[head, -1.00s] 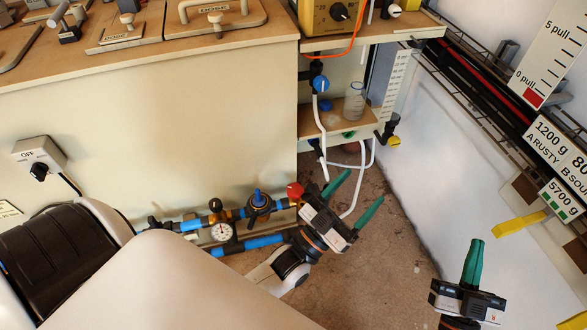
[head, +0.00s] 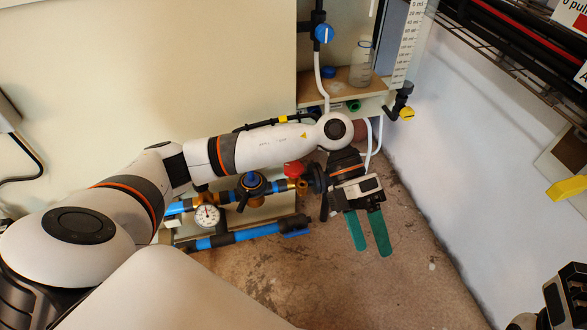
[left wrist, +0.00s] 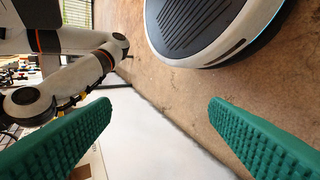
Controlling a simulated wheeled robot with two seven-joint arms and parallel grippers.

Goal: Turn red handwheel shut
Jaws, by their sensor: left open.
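The red handwheel (head: 294,169) is on the blue pipe run low by the cabinet, right of the blue-topped valve (head: 252,182). My left gripper (head: 370,234) is just right of and below the handwheel, apart from it, with its green fingers pointing down toward the floor. It is open and empty. In the left wrist view its two fingers (left wrist: 160,130) stand wide apart with nothing between them, and the handwheel does not show there. My right gripper (head: 566,298) is only partly in view at the lower right edge, and its fingers are cut off.
A pressure gauge (head: 207,216) and a blue lower pipe (head: 245,235) sit below the valve. A shelf (head: 345,95) with a glass bottle (head: 361,64) and white hoses is above my left forearm. The floor (head: 345,285) below the gripper is clear.

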